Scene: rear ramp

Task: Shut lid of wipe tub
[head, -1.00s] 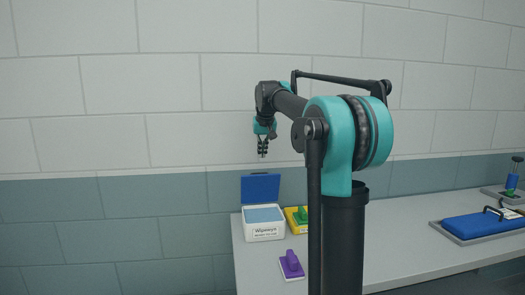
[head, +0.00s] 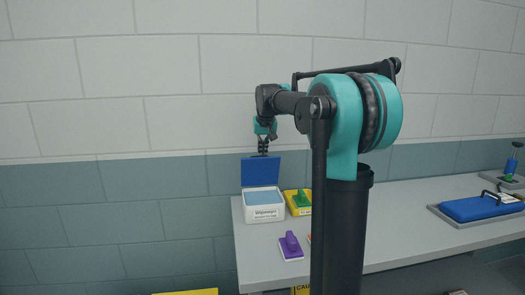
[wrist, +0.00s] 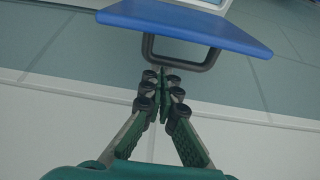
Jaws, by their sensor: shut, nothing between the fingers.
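The wipe tub (head: 265,213) is a white box with lettering on its front and pale blue contents, standing at the table's left end. Its blue lid (head: 261,172) stands open, raised at the back of the tub. My gripper (head: 263,154) is at the lid's top edge. In the wrist view the fingertips (wrist: 162,74) are together with nothing between them, close to the handle. I cannot tell whether they touch it.
A yellow block with a green handle (head: 301,200) stands right of the tub. A purple-handled block (head: 290,245) lies in front on the grey table (head: 400,213). A blue pad (head: 482,208) is at the far right. The wall is close behind.

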